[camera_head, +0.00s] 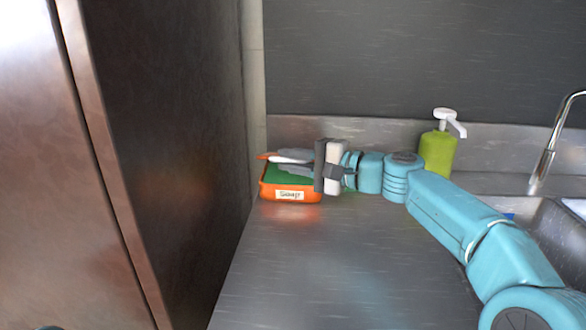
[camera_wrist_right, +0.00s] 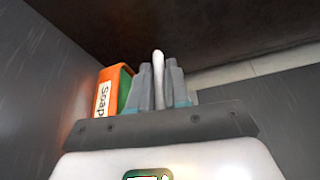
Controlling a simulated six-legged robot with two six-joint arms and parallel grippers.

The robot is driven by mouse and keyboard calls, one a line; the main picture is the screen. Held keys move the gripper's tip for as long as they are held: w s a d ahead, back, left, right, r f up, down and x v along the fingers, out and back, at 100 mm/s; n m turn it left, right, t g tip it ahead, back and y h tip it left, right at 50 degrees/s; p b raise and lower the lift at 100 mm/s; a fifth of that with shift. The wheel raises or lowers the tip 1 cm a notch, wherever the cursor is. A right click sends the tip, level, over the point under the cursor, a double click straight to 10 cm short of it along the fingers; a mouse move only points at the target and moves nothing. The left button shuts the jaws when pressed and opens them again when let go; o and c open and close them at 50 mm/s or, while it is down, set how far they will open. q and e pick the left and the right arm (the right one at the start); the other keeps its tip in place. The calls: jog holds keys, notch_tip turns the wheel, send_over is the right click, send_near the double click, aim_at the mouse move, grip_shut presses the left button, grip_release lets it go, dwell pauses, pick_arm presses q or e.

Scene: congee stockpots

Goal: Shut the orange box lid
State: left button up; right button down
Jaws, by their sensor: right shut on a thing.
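The orange box (camera_head: 290,196) stands on the steel counter against the dark cabinet side, with a "Soap" label on its front and green inside. It also shows in the wrist view (camera_wrist_right: 104,93). A thin, pale, orange-tipped piece, apparently its lid (camera_head: 287,157), stands out above the box's back part. My right gripper (camera_head: 285,165) reaches over the box from the right. Its grey fingers are shut on this pale piece, seen edge-on between them in the wrist view (camera_wrist_right: 158,72). The fingers hide much of the lid and its hinge, so its exact angle cannot be told.
A green soap dispenser (camera_head: 438,150) with a white pump stands behind my right arm. A sink (camera_head: 540,225) with a chrome tap (camera_head: 548,150) is at the right. A tall dark cabinet (camera_head: 180,130) closes off the left. The front counter (camera_head: 320,270) is clear.

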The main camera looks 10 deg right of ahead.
jog(key=shift+d, duration=0.1)
dwell(0.3)
jog(key=c, duration=1.2)
grip_release()
jog(key=shift+o, duration=0.2)
jog(key=v, duration=1.6)
jog(key=shift+s+d+f, duration=0.1)
jog(key=shift+d, duration=0.05)
jog(key=c, duration=0.4)
notch_tip(320, 180, up, 34)
jog(key=p, duration=3.3)
jog(key=shift+p, duration=0.4)
grip_shut()
